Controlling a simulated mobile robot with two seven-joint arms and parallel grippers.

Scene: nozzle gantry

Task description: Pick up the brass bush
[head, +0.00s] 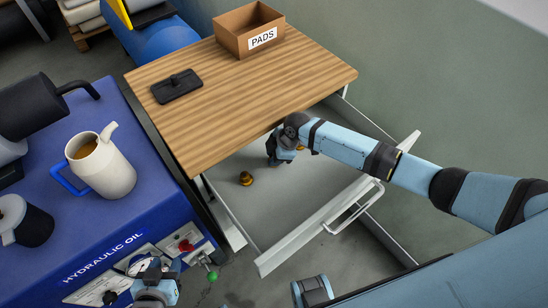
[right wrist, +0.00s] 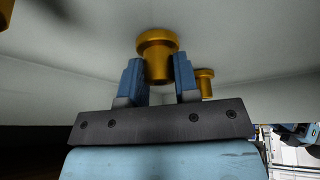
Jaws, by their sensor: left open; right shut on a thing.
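A brass bush (right wrist: 157,60) with a wide flanged end sits between the blue fingers of my right gripper (right wrist: 157,72), which is shut on it. In the head view my right gripper (head: 279,158) is over the open grey drawer (head: 320,185), and its own arm hides most of what it holds. I cannot tell whether the bush is clear of the drawer floor. Another brass piece (head: 246,178) stands in the drawer to the left, apart from the gripper. A further brass piece (right wrist: 204,84) shows behind the right finger. My left gripper (head: 157,264) is open by the blue cabinet.
The drawer's front with its handle (head: 352,208) faces me. The wooden tabletop (head: 235,100) overhangs the drawer and bears a PADS box (head: 249,29) and a dark flat object (head: 177,86). A white jug (head: 104,166) stands on the blue HYDRAULIC OIL cabinet (head: 110,225).

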